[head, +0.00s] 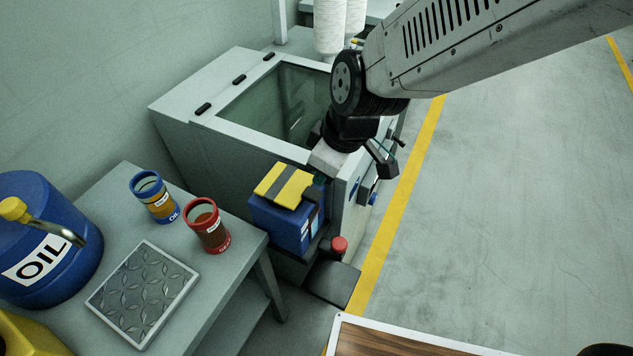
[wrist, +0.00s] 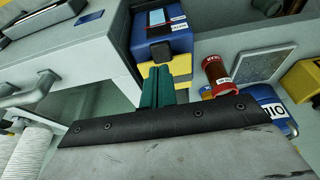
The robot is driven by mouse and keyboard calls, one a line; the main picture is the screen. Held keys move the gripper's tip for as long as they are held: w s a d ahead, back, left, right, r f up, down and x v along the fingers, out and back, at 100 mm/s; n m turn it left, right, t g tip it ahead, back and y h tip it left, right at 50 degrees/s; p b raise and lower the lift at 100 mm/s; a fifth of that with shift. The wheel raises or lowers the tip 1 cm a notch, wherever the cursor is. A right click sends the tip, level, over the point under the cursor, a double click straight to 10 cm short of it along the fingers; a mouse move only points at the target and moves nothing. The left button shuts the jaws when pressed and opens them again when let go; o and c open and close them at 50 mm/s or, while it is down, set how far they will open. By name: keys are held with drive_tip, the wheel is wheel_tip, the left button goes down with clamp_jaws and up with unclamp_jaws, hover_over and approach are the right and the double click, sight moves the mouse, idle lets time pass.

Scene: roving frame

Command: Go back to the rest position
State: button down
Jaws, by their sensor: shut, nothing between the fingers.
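My gripper (wrist: 158,84) shows in the wrist view as two green fingers close together, shut and empty. In the head view my arm reaches in from the upper right and bends down beside the machine. The gripper there (head: 321,178) is mostly hidden behind my wrist, close to a blue box with a yellow top (head: 288,222). The blue box also shows in the wrist view (wrist: 160,35), just beyond the fingertips. I cannot tell whether the fingers touch it.
A grey machine with a glass lid (head: 205,119) stands behind. The left table (head: 125,180) carries a blue oil can (head: 50,225), a blue cup (head: 152,200), a red cup (head: 208,228) and a metal plate (head: 143,295). Right of the yellow line (head: 400,205), the floor is clear.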

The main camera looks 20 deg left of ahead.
drive_tip(key=s+d+r, duration=0.2)
drive_tip(key=d, duration=0.7)
drive_tip(key=shift+d, duration=0.4)
drive_tip(key=shift+r, duration=0.1)
drive_tip(key=s+d+r+m+h, duration=0.1)
drive_tip(key=s+d+r+m, duration=0.2)
drive_tip(key=d, duration=0.6)
drive_tip(key=s+d+r+m+h, duration=0.1)
drive_tip(key=s+d+r+m, duration=0.2)
drive_tip(key=d+r+m, duration=0.2)
drive_tip(key=s+d+r+m+h, duration=0.1)
drive_tip(key=s+d+r+m, duration=0.2)
drive_tip(key=d+m, duration=0.4)
drive_tip(key=shift+d+r+m+t, duration=0.3)
drive_tip(key=shift+d+r, duration=0.15)
drive_tip(key=shift+d, duration=2.5)
drive_tip(key=shift+s, duration=0.1)
